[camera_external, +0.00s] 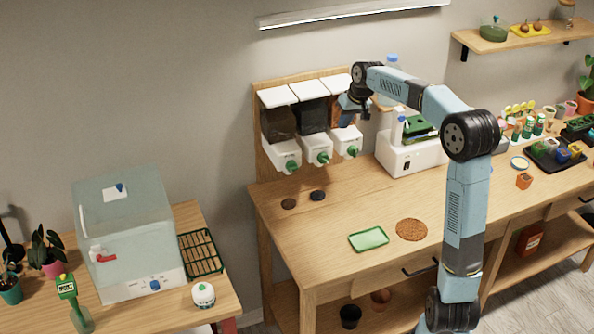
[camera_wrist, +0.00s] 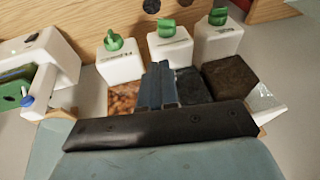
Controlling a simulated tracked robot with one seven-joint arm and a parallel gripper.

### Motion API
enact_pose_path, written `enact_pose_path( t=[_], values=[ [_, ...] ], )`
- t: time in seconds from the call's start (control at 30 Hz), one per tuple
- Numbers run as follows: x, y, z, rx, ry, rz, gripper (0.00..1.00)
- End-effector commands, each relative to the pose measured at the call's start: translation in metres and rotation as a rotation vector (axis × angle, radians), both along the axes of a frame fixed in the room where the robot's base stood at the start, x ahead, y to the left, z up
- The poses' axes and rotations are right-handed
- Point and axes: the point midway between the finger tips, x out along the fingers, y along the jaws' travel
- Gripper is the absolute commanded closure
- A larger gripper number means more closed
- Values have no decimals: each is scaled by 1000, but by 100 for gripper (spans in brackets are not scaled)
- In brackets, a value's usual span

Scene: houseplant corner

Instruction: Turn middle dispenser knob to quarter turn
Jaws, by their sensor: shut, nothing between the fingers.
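Three dispensers with white fronts and green knobs hang on a wooden board. The middle dispenser (camera_external: 318,145) has its green knob (camera_external: 323,158) low on its front; in the wrist view this middle knob (camera_wrist: 166,28) shows above my fingers. Its exact turn angle is too small to read. The left knob (camera_external: 291,166) and right knob (camera_external: 352,151) flank it in the external view. My gripper (camera_external: 350,105) is beside the right dispenser's clear bin, above the knobs. In the wrist view its blue fingers (camera_wrist: 161,72) are together and empty, apart from the middle knob.
A white machine with a green top (camera_external: 410,155) stands right of the dispensers. Two dark discs (camera_external: 318,195) lie on the bench below them. A green tray (camera_external: 368,239) and a round brown mat (camera_external: 411,229) lie farther forward, with bare bench around them.

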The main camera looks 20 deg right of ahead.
Motion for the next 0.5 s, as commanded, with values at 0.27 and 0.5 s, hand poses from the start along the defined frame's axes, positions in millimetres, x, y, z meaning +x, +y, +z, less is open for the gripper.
enact_pose_path(
  t=[0.27,0.5],
  values=[
    [4,4,-12,42,-5,7,100],
    [16,14,-50,42,-4,8,100]
  ],
)
